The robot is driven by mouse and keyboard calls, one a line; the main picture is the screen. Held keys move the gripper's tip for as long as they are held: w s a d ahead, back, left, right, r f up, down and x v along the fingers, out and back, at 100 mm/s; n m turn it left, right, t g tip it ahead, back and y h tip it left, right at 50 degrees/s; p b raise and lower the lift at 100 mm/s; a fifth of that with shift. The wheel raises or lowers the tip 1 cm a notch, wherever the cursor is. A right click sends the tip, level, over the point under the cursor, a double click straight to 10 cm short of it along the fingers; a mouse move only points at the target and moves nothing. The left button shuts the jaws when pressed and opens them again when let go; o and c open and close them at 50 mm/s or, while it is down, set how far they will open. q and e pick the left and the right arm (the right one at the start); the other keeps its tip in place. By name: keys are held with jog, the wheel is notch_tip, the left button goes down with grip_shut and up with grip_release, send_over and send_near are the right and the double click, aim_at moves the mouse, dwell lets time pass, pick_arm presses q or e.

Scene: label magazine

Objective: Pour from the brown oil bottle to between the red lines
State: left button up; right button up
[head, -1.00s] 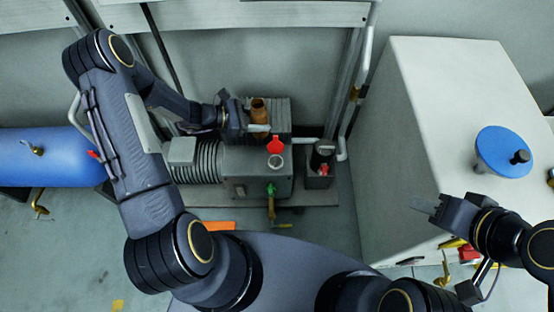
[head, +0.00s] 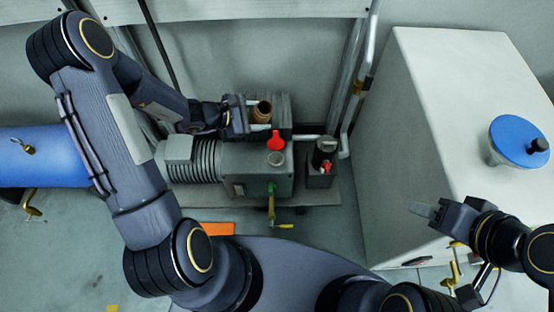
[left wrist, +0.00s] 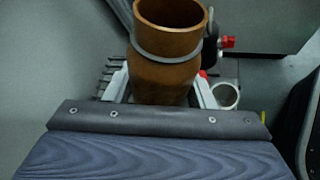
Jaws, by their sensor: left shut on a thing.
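The brown oil bottle (head: 262,113) is held over the rear part of the grey pump (head: 257,165), its open mouth facing up. My left gripper (head: 259,127) is shut on it. In the left wrist view the bottle (left wrist: 168,75) stands between the pale fingers, roughly upright, with a grey ring round its neck. The pump's open filler port (head: 276,158) lies in front of the bottle, apart from it, and also shows in the wrist view (left wrist: 225,96). A red cap (head: 276,141) sits beside the port. I cannot make out the red lines. My right gripper (head: 422,210) is empty by the cabinet.
A big pale cabinet (head: 415,130) with a blue round handwheel (head: 515,140) fills the right. A dark canister with a red tap (head: 324,158) stands right of the pump. A green and yellow valve (head: 271,205) projects in front. A blue cylinder (head: 45,157) lies at the left.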

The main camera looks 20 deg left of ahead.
pick_arm(q)
jog(key=shift+s+d+f+m+y+b, duration=0.15)
jog(key=shift+f+m+y+b, duration=0.25)
jog(key=shift+b, duration=0.6)
jog(key=shift+d+r+t, duration=0.1)
jog(key=shift+r+t, duration=0.1)
jog(key=shift+t, duration=0.1)
jog(key=shift+s+d+r+m+b, duration=0.2)
jog(key=shift+m+b, duration=0.2)
jog(key=shift+b, duration=0.65)
jog(key=m+t+y+b, duration=0.1)
jog(key=b, duration=0.3)
jog(key=y+b, duration=0.1)
jog(key=b, duration=0.2)
jog(key=shift+w+a+r+m+t+b, duration=0.1)
jog(key=shift+w+a+m+t+b, duration=0.1)
jog(key=shift+m+t+b, duration=0.2)
jog(key=shift+r, duration=0.4)
jog(key=shift+w+a+f+m+t+y+b, duration=0.2)
jog(key=shift+m+t+y+b, duration=0.3)
jog(key=shift+b, duration=2.25)
pick_arm(e)
notch_tip(320, 180, down, 18)
jog(key=shift+s+f, duration=0.2)
